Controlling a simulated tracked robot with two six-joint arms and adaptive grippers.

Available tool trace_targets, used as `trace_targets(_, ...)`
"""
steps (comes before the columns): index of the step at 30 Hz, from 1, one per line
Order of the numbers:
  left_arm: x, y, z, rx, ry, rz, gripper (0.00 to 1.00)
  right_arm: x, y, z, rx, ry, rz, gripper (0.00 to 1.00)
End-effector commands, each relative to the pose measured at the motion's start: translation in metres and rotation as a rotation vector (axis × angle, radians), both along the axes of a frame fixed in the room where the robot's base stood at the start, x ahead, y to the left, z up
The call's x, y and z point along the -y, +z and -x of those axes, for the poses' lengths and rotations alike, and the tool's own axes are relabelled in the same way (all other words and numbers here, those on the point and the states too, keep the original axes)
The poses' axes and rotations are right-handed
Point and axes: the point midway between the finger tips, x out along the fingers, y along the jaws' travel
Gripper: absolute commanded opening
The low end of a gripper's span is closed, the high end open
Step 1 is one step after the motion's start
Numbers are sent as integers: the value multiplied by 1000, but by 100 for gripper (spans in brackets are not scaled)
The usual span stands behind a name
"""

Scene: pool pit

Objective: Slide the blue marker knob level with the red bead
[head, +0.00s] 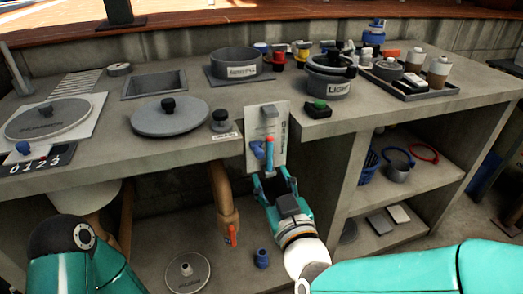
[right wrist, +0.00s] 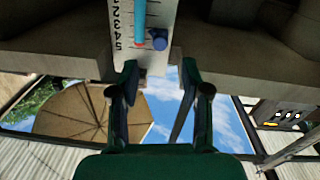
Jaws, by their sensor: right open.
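The white scale plate (head: 281,130) stands on the front edge of the grey counter. A light blue column (head: 270,155) runs up it, with the red bead (head: 269,139) at its top end. The blue marker knob (head: 257,150) is left of the column and looks slightly lower than the bead. My left gripper is out of view.
A grey pot (head: 327,80) and a green button (head: 318,105) are right of the plate. A round lid (head: 170,117) lies to the left. A pipe with a red valve handle (head: 231,235) hangs under the counter, left of my right gripper.

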Motion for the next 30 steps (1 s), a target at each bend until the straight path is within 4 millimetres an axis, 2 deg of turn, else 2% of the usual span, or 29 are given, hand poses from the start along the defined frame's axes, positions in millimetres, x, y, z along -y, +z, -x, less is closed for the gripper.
trace_targets(1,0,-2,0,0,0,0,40,-3,-2,-12,0,-2,0,47)
trace_targets(6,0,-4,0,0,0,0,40,-13,-2,-44,0,0,0,47)
trace_targets(12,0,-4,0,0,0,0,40,-20,-1,-68,0,1,1,47)
trace_targets(24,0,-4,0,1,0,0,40,-22,-1,-76,0,2,1,47)
trace_targets(25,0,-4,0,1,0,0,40,-22,-1,-76,0,2,1,46)
trace_targets(30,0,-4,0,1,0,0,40,-23,-1,-76,0,3,1,17)
